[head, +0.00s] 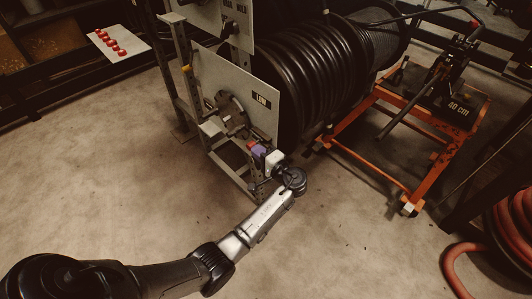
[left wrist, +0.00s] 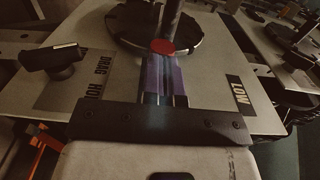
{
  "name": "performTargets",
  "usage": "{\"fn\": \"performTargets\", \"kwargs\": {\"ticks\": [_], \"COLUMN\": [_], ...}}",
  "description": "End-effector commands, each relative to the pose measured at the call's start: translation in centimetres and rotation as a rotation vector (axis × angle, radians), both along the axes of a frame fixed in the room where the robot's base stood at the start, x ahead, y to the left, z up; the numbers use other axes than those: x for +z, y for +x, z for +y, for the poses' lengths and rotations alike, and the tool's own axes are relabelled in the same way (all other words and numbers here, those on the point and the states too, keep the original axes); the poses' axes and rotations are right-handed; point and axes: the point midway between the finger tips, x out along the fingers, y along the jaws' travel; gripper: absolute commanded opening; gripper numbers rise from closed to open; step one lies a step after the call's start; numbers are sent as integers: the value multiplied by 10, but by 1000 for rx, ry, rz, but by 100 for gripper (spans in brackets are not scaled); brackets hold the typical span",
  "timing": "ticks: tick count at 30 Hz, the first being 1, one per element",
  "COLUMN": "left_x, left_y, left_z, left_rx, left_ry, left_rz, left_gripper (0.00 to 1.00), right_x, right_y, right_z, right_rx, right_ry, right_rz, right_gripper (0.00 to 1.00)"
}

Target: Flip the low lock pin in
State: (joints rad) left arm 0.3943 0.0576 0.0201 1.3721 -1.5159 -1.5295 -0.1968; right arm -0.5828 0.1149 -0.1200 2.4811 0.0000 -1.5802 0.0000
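The panel marked LOW (head: 262,100) stands on the front of the hose reel frame, with a round dark hub plate (head: 230,112) on it. A small red knob, which looks like the low lock pin's end (head: 250,145), sits at the panel's lower part. My left gripper (head: 258,150), with purple fingers, is right at it. In the left wrist view the red knob (left wrist: 162,47) lies at the tips of the fingers (left wrist: 163,60). The fingers are side by side with almost no gap. Whether they grip the knob or only touch it, I cannot tell. My right gripper is not in view.
A black handle (left wrist: 60,60) sits beside the DRAG HOLD label in the left wrist view. The black hose reel (head: 310,70) is behind the panel. An orange cart (head: 425,180) stands to the right, and a red hose (head: 505,235) lies lower right. Open floor lies in front.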

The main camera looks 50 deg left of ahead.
Motion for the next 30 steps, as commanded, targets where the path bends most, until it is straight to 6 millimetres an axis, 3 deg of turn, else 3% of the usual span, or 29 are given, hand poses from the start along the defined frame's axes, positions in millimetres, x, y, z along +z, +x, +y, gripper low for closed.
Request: {"fn": "performTargets", "kwargs": {"ticks": [7, 11, 24, 30], "left_x": [0, 0, 2, 1], "left_y": [0, -1, -3, -3], "left_z": [-2, -14, -98, -125], "left_rx": [1, 2, 4, 5], "left_ry": [-1, -2, -4, -3], "left_rz": [1, 1, 2, 2], "left_gripper": [0, 0, 0, 0], "right_x": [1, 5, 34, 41], "right_y": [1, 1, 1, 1], "right_z": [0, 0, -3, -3], "right_rx": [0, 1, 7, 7], "right_ry": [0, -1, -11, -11], "right_rz": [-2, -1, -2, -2], "right_gripper": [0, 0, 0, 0]}}
